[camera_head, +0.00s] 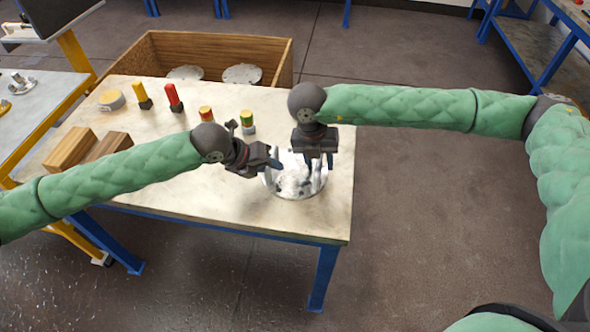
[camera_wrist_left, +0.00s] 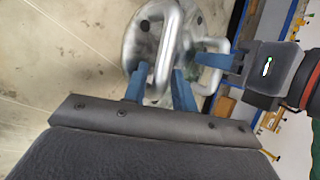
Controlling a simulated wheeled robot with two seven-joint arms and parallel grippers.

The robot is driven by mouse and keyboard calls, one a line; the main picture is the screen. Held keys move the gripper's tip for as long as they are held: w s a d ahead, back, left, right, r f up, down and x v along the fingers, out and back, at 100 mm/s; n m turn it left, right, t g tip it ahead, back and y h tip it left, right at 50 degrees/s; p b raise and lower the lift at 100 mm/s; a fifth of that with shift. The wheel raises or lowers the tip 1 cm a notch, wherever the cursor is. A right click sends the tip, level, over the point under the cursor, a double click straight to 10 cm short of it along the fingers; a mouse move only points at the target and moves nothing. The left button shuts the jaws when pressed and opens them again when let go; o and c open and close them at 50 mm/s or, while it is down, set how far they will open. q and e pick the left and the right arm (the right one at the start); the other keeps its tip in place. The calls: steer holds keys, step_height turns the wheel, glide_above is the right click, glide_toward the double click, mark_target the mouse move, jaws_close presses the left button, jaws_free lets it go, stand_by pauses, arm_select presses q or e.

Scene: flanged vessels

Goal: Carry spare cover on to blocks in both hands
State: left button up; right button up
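The spare cover is a round, shiny metal disc (camera_head: 294,186) with two bar handles, lying at the table's front right corner. In the left wrist view the disc (camera_wrist_left: 142,48) shows with a near handle (camera_wrist_left: 168,50) and a second handle (camera_wrist_left: 216,44). My left gripper (camera_head: 277,159) is at the cover's left side; its blue fingers (camera_wrist_left: 160,88) stand apart on either side of the near handle. My right gripper (camera_head: 316,165) points down over the cover's right side, its blue fingers at the second handle; its grip is unclear. Two wooden blocks (camera_head: 70,148) (camera_head: 111,145) lie at the table's left.
A wooden crate (camera_head: 220,47) behind holds two metal discs (camera_head: 242,74). The tabletop (camera_head: 200,205) before my left forearm is clear.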

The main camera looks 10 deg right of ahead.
arm_select(q)
jaws_close()
arm_select(e)
steer(key=c, duration=0.7)
jaws_close()
arm_select(q)
steer(key=shift+w, duration=0.1)
arm_select(e)
steer(key=shift+w, duration=0.1)
stand_by(0.4)
